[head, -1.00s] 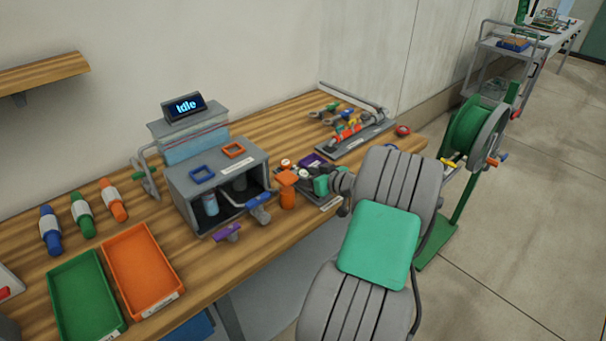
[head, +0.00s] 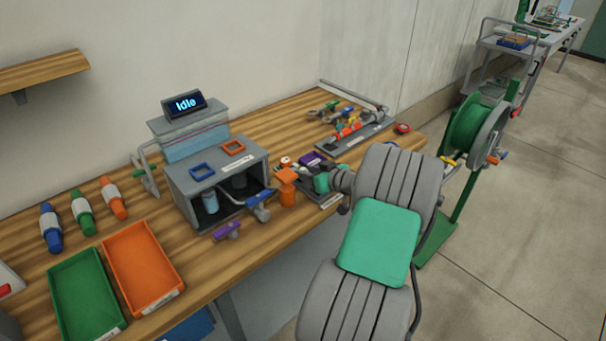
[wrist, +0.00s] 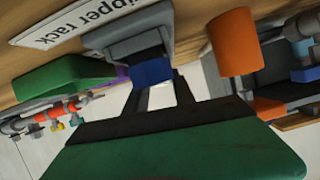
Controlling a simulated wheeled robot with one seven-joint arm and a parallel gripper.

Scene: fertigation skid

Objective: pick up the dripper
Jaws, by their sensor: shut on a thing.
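In the wrist view my gripper (wrist: 157,88) has its two dark fingers shut on a small blue piece, the dripper (wrist: 152,71), at their tips. A grey block (wrist: 138,42) is right beyond the dripper; I cannot tell whether they touch. The dripper rack's white label (wrist: 85,22) is at the upper left. In the head view my gripper (head: 321,183) is low over the rack at the bench's front edge, right of the orange bottle (head: 287,190). The dripper and fingertips cannot be made out there.
The orange bottle stands close beside my gripper. Green (head: 87,297) and orange (head: 144,268) trays lie at the front left. A fitting assembly (head: 352,132) lies behind.

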